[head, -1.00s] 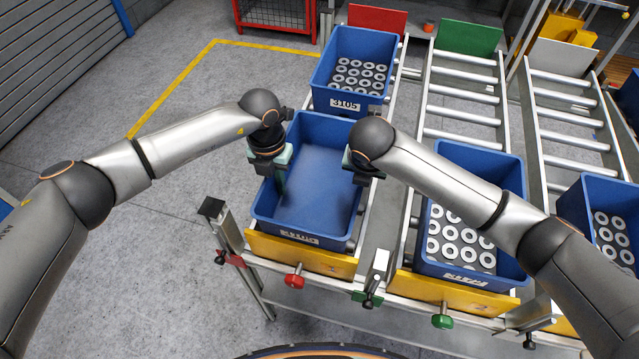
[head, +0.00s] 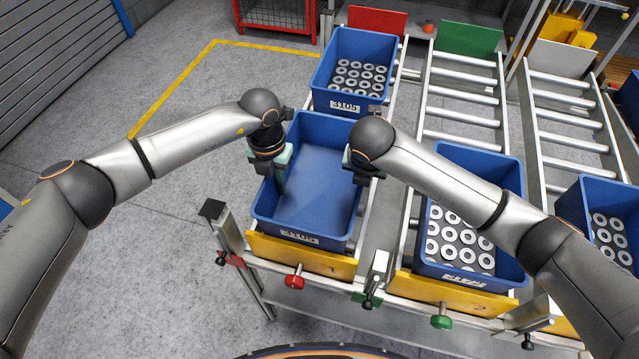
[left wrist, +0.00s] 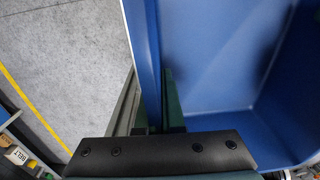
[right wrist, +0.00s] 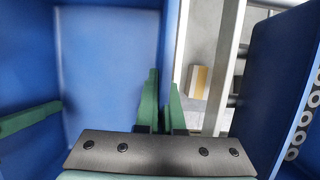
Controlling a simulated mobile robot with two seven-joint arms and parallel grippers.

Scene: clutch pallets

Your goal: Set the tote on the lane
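The empty blue tote (head: 299,238) is over the front end of the left lane, behind its yellow end plate (head: 300,258). It looks level; I cannot tell whether its base touches the rollers. My left gripper (head: 277,178) is shut on its left wall; in the left wrist view the fingers (left wrist: 151,92) stand on both sides of that wall. My right gripper (head: 362,170) is at its right wall, partly hidden by my arm. In the right wrist view its fingers (right wrist: 164,88) are close together with the wall's rim between them.
A filled tote (head: 346,103) stands right behind on the same lane. Another filled tote (head: 462,275) is at the front of the middle lane, and one (head: 605,190) on the right lane. Red (head: 377,18) and green (head: 468,37) plates mark the lanes' far ends. Open floor lies left.

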